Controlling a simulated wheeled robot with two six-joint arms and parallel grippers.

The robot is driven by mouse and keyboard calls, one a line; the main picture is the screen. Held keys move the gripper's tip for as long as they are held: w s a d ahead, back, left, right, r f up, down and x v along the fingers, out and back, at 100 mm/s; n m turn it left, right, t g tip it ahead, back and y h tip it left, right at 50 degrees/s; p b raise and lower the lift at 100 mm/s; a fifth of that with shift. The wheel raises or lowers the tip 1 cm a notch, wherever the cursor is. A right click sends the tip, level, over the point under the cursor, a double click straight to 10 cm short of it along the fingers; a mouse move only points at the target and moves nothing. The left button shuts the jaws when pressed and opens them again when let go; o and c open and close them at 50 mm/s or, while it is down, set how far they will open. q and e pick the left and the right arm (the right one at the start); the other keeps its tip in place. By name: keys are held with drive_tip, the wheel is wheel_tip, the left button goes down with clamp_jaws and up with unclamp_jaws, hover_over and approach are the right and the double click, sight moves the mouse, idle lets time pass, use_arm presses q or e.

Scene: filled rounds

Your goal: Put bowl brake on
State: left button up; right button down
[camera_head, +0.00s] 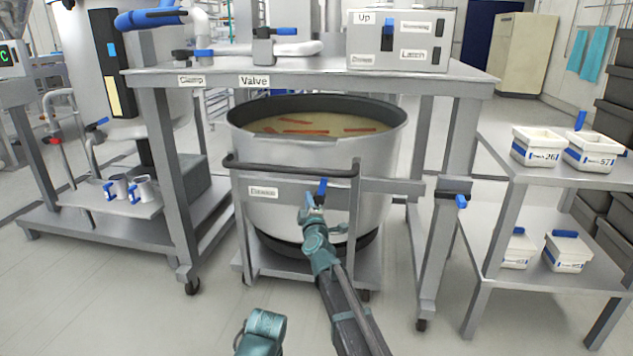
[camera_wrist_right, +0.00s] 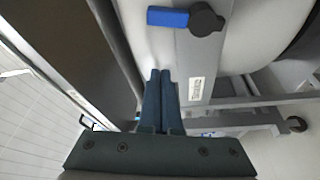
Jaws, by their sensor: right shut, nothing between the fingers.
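The bowl is a large steel vat (camera_head: 385,165) with brown liquid and orange-red strips in it, on a wheeled grey frame. A blue lever (camera_head: 322,187) sits on the frame's front bar, right of a white label (camera_head: 263,191). In the right wrist view the blue lever (camera_wrist_right: 168,17) joins a dark round pivot. My right gripper (camera_head: 309,203) is shut and empty, just in front of the bar and close below the lever. In the wrist view its fingertips (camera_wrist_right: 160,75) are together, apart from the lever.
A grey table (camera_head: 300,75) with a control box (camera_head: 402,40) stands over the vat. A dark handrail (camera_head: 290,170) runs across the vat's front. A blue-handled latch (camera_head: 460,201) is on the table's right leg. A shelf with white bins (camera_head: 540,147) stands right. The front floor is clear.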

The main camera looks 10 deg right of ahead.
sight(321, 193)
drive_tip(key=w, duration=0.3)
drive_tip(key=w+d, duration=0.1)
drive_tip(key=w, duration=0.5)
drive_tip(key=shift+w+d+r, duration=0.1)
drive_tip(key=shift+w+d, duration=0.1)
drive_tip(key=shift+d, duration=0.1)
use_arm(q)
drive_tip(key=shift+f, duration=0.1)
use_arm(e)
drive_tip(key=shift+s+d+f, duration=0.1)
drive_tip(key=shift+s+d, duration=0.05)
drive_tip(key=shift+d, duration=0.35)
drive_tip(key=shift+s+d+f, duration=0.1)
drive_tip(key=shift+d, duration=0.35)
use_arm(q)
drive_tip(key=shift+d+f, duration=0.1)
drive_tip(key=shift+f, duration=0.05)
